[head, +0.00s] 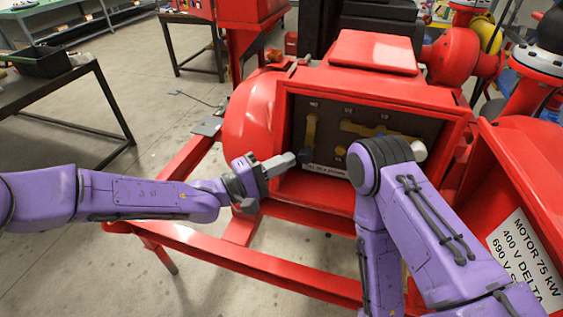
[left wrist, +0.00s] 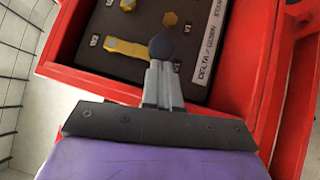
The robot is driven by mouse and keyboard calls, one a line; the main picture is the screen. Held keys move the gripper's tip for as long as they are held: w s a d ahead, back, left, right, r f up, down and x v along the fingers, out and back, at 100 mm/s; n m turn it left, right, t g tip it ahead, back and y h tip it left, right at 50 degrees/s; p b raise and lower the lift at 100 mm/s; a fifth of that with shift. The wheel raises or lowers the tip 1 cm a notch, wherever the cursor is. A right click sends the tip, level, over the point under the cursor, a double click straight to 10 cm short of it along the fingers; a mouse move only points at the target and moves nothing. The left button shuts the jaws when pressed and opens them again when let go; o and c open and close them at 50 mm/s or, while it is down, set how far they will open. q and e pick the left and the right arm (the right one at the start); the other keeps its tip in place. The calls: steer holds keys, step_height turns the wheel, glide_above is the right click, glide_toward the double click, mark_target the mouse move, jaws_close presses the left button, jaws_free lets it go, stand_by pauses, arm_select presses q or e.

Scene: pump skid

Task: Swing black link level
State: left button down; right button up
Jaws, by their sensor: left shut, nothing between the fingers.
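In the open red terminal box, a yellow link (head: 311,130) stands upright at the left of the dark panel, with a black knob (head: 304,157) at its lower end. I take this as the black link. The left wrist view shows the link (left wrist: 126,49) and its round black knob (left wrist: 161,47) just beyond my fingertips. My left gripper (head: 288,160) is shut and empty, its tips at the knob; I cannot tell whether they touch. It also shows in the left wrist view (left wrist: 162,72). A second yellow link (head: 362,129) lies nearly level to the right, partly hidden by my right arm.
The box's red rim (head: 284,110) surrounds the panel closely. A printed label strip (head: 327,171) runs along the panel bottom. The opened red cover with a motor plate (head: 527,257) is at the right.

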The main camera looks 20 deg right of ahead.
arm_select(q)
steer(key=shift+s+d+f+n+b, duration=0.2)
steer(key=shift+d+n+b, duration=0.1)
steer(key=shift+b, duration=0.15)
arm_select(e)
steer(key=shift+f, duration=0.45)
